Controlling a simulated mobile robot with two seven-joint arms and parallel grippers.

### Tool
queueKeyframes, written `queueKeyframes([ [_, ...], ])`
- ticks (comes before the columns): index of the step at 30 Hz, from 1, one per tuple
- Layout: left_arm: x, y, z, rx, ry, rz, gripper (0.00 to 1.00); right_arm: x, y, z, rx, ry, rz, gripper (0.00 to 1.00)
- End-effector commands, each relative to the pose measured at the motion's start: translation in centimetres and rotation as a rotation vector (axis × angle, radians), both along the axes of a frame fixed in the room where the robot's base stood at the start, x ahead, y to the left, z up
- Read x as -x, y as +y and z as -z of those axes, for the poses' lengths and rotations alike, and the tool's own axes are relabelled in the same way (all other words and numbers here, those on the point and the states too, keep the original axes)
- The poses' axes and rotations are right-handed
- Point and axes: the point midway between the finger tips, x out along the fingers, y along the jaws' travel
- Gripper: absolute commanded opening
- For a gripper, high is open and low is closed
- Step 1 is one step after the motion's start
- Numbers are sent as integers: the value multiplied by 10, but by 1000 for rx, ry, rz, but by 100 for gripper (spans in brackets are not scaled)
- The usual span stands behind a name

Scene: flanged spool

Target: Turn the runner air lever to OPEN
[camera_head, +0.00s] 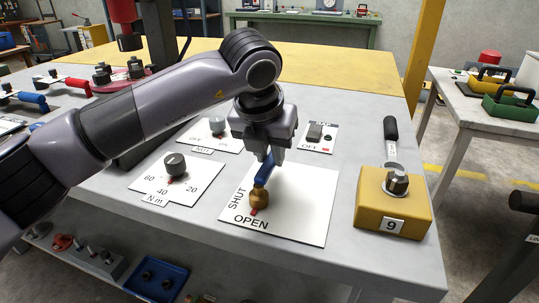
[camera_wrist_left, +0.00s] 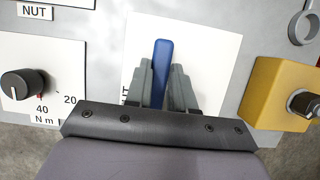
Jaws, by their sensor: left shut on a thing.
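The runner air lever has a blue handle (camera_head: 262,172) on a brass body (camera_head: 259,198), mounted on a white plate (camera_head: 305,215) marked SHUT on its left side and OPEN along its front. The handle points away from the front edge, toward the back of the bench. A small red mark at the brass base lies close to the word OPEN. My left gripper (camera_head: 268,157) is shut on the handle from above. In the left wrist view the blue handle (camera_wrist_left: 162,62) stands between the fingers (camera_wrist_left: 164,85), and the brass body is hidden. My right gripper is not in view.
A black torque knob (camera_head: 175,164) on a white scale plate is to the left. A NUT plate (camera_head: 200,150) and a switch plate (camera_head: 317,138) are behind. A yellow block (camera_head: 393,215) numbered 9, with a bolt, is to the right, close to the bench edge.

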Motion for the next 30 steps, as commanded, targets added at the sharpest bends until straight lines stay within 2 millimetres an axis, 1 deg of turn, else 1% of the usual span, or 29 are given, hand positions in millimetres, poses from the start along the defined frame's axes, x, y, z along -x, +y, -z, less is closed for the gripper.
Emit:
queueKeyframes([
  [4, -1, 1, -1, 0, -3, -20, 0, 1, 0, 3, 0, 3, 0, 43],
  [16, -1, 1, -1, 1, -2, -29, 0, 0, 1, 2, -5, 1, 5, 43],
  [17, -1, 1, -1, 1, -2, -30, 29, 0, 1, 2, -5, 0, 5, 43],
  [18, -1, 1, -1, 1, -2, -30, 42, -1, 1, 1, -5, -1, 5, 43],
  [19, -1, 1, -1, 1, -2, -29, 49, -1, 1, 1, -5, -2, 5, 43],
  [27, 0, 1, -1, 0, -1, -24, 49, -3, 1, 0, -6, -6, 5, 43],
  [30, 1, 2, -7, 1, -2, -24, 49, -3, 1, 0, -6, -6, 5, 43],
])
